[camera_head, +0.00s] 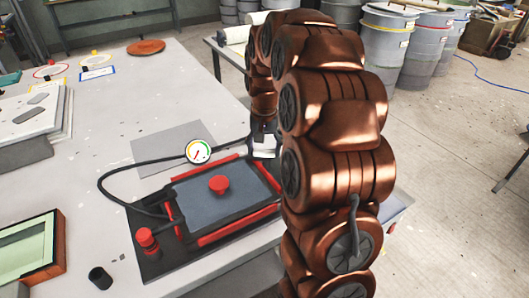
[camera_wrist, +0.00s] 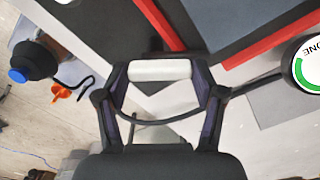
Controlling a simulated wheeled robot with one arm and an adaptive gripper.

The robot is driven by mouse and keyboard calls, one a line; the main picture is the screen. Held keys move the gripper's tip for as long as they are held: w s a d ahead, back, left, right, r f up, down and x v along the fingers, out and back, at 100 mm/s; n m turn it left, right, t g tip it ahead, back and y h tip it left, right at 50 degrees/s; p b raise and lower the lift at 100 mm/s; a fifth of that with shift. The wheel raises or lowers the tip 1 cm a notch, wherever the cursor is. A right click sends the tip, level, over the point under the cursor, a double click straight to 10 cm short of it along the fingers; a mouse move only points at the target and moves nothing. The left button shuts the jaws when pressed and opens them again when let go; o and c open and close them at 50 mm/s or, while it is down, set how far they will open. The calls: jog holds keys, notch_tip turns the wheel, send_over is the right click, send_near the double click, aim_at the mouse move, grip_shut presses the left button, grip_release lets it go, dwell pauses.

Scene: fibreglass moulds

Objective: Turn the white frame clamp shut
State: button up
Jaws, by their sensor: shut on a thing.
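The white frame clamp (camera_wrist: 160,70) shows in the wrist view as a short pale bar between my fingers. My gripper (camera_wrist: 161,82) is shut on it, one dark finger at each end. In the head view, a white part (camera_head: 264,150) shows under my gripper (camera_head: 264,138) at the right corner of the red-edged frame (camera_head: 205,236). The frame surrounds a dark grey panel (camera_head: 200,205) with a red knob (camera_head: 219,185). The panel and red strips also show at the top of the wrist view. My arm hides some of the area right of the frame.
A pressure gauge (camera_head: 199,151) stands behind the frame, with a black hose (camera_head: 115,172) looping left. A red-topped fitting (camera_head: 147,240) and a black cup (camera_head: 100,278) are at front left. A green-faced box (camera_head: 28,245) is at far left. The table's back middle is mostly clear.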

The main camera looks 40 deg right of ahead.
aim_at(264, 151)
jog(key=n+b, duration=0.1)
jog(key=n, duration=0.5)
jog(key=shift+s+b, duration=0.1)
jog(key=shift+b, duration=0.25)
dwell(0.4)
jog(key=o, duration=1.1)
jog(key=shift+o, duration=0.2)
jog(key=shift+r, duration=0.1)
notch_tip(264, 151, up, 12)
jog(key=shift+s+a, duration=0.1)
